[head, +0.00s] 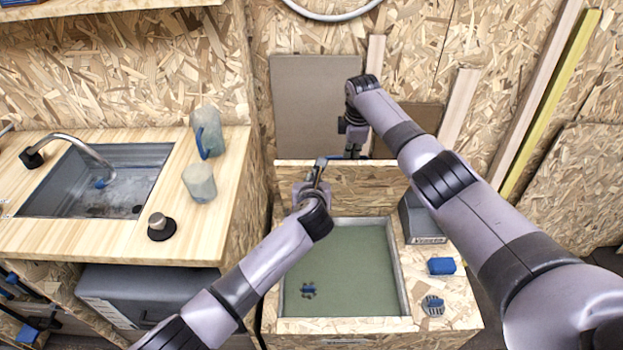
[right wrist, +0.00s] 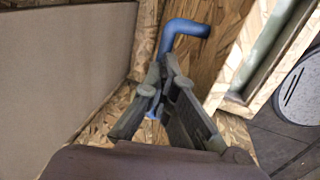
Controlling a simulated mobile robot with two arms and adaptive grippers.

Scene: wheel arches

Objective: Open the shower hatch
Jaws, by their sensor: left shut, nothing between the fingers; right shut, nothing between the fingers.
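The shower box stands in the centre of the head view, its top uncovered over a green tray (head: 345,270). An OSB panel (head: 375,180), which looks like the hatch, stands upright at the tray's back edge. A blue bent handle (right wrist: 187,28) shows beyond my right fingers in the right wrist view. My left gripper (head: 318,183) is shut and empty in front of the panel. My right gripper (head: 352,148) is shut and empty by the panel's top edge; its fingers (right wrist: 166,62) are close to the handle. Whether they touch it is unclear.
A counter with a sink (head: 95,180), a jug (head: 205,132) and a cup (head: 199,183) is at the left. A dark box (head: 422,222) and a blue block (head: 441,266) sit on the right rim. A grey board (head: 310,105) leans behind the panel.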

